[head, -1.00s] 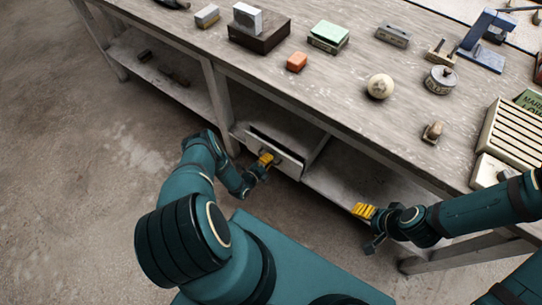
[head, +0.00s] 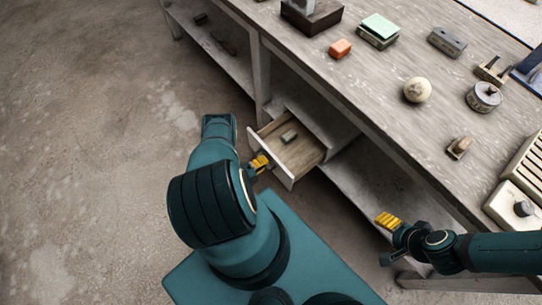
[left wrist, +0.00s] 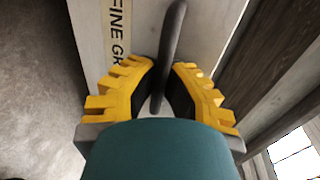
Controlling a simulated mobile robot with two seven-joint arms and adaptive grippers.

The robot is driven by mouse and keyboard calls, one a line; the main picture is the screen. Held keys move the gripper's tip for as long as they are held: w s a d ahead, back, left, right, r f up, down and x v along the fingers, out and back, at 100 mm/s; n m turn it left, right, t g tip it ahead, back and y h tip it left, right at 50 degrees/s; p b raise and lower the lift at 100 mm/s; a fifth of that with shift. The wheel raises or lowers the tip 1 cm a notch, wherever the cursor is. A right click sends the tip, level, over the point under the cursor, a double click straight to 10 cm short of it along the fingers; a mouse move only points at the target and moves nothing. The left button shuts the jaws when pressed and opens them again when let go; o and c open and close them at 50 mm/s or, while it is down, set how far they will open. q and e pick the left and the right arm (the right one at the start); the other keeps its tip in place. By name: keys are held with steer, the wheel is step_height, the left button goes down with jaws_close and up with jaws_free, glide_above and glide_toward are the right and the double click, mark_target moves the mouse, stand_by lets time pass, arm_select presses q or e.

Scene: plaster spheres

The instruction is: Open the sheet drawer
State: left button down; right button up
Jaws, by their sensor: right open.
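The sheet drawer (head: 304,153) under the workbench is pulled well out, and its inside shows with a small grey-green block (head: 289,137) in it. My left gripper (head: 259,164) is at the drawer's front. In the left wrist view, its yellow fingers (left wrist: 165,72) are closed around the dark bar handle (left wrist: 172,35). The drawer front carries a label (left wrist: 118,28) that reads "FINE GR", the rest hidden by a finger. My right gripper (head: 382,238) is open and empty, beside the bench's lower shelf at the right.
The bench top (head: 370,95) holds an orange block (head: 340,48), a pale sphere (head: 417,90), a round tin (head: 484,97) and a small wooden piece (head: 459,147). A bench leg (head: 260,80) stands left of the drawer. The floor at left is clear.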

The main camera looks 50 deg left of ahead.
arm_select(q)
steer(key=shift+s, duration=0.35)
steer(key=c, duration=1)
jaws_free()
steer(key=v, duration=1.2)
